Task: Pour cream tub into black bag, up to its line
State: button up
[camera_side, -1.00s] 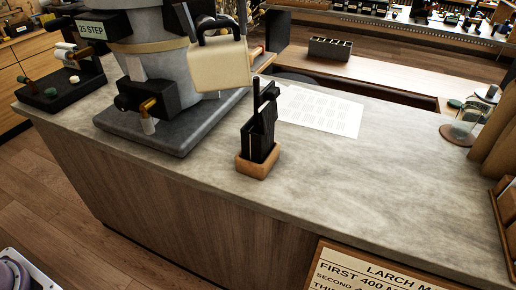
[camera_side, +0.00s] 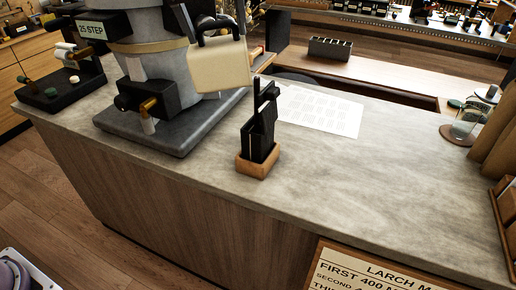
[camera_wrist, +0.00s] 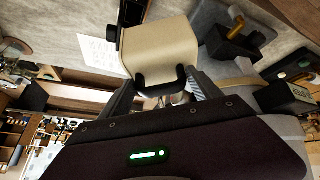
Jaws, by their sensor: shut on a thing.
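My gripper (camera_side: 214,26) is shut on the cream tub (camera_side: 221,68) and holds it in the air, tilted, in front of the grey machine on the counter. In the wrist view, the black fingertips (camera_wrist: 160,79) grip the near end of the tub (camera_wrist: 160,45). Its contents are not visible. A black upright thing (camera_side: 261,130), which may be the black bag, stands in a small wooden base (camera_side: 257,165) to the right of and below the tub. The tub is apart from it in the side view. No fill line can be made out.
The grey machine (camera_side: 170,75) with a "25 STEP" label stands on a dark slab (camera_side: 165,137) at the left. A printed white sheet (camera_side: 320,110) lies behind the black thing. A glass jar (camera_side: 467,122) stands far right. The counter's middle right is clear.

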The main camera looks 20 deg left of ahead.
aim_at(193, 49)
jog(key=shift+s+a+f+n+t+h, duration=0.2)
jog(key=shift+s+a+h, duration=0.1)
jog(key=shift+a, duration=0.1)
jog(key=shift+s+a+f+n+t+h, duration=0.1)
jog(key=shift+s+a+t+h, duration=0.1)
jog(key=shift+a+h, duration=0.15)
jog(key=shift+s+a+f+t+h, duration=0.3)
jog(key=shift+a+f+h, duration=0.2)
jog(key=shift+a, duration=0.1)
jog(key=shift+s+a+f+n, duration=0.1)
jog(key=shift+f+n, duration=0.1)
jog(key=shift+n, duration=0.1)
jog(key=shift+f+h, duration=0.1)
jog(key=shift+h, duration=0.15)
jog(key=shift+s+a+f+n+t+h, duration=0.15)
jog(key=shift+s+a+f+t+h, duration=0.05)
jog(key=shift+a+f+t+h, duration=0.2)
jog(key=shift+s+a+f+n+t+h, duration=0.15)
jog(key=shift+a+f+t+h, duration=0.15)
jog(key=shift+f+t, duration=0.15)
